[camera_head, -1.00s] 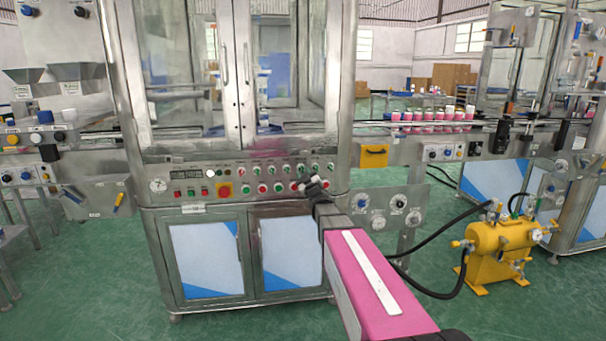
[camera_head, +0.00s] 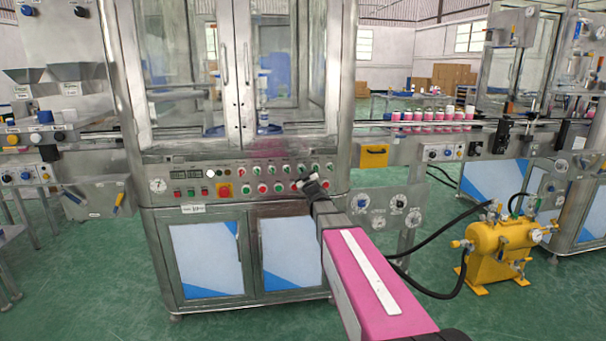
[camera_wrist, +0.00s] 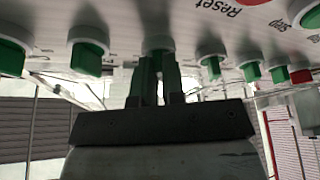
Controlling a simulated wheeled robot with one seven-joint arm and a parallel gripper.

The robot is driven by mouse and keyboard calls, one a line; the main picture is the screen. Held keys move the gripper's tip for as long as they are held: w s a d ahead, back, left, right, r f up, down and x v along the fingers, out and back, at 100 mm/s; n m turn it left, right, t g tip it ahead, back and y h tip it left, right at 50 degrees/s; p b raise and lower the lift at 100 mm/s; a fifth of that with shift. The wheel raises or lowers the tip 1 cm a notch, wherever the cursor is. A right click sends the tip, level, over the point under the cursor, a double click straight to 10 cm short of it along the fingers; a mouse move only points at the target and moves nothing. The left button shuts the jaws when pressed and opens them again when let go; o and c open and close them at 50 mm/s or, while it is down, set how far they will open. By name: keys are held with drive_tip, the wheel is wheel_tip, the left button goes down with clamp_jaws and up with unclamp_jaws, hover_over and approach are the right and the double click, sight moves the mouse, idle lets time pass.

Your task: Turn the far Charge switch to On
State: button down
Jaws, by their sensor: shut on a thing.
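The control panel (camera_head: 245,180) of the steel machine carries rows of switches and buttons. In the head view my gripper (camera_head: 311,182) is at the panel's right part, its fingers against the front face. In the wrist view my gripper (camera_wrist: 155,82) is shut on a green switch knob with a pale collar (camera_wrist: 157,45). Further green knobs stand on both sides, one to the left (camera_wrist: 87,57) and one to the right (camera_wrist: 211,66). The word "Reset" shows inverted above. I cannot read a Charge label. The fingers partly hide the gripped knob, and its setting is unclear.
A yellow tank (camera_head: 500,245) with black hoses stands to the right. Green floor is open in front.

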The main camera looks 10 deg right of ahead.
drive_tip(key=m+h, duration=0.2)
drive_tip(key=m, duration=0.3)
drive_tip(key=m+h, duration=0.3)
drive_tip(key=m, duration=0.3)
drive_tip(key=m+h, duration=0.3)
drive_tip(key=m, duration=0.2)
drive_tip(key=shift+a, duration=0.25)
drive_tip(key=shift+m+h, duration=0.4)
drive_tip(key=c, duration=1.2)
unclamp_jaws()
drive_tip(key=shift+s, duration=0.1)
drive_tip(key=v, duration=1)
drive_tip(key=shift+s, duration=0.3)
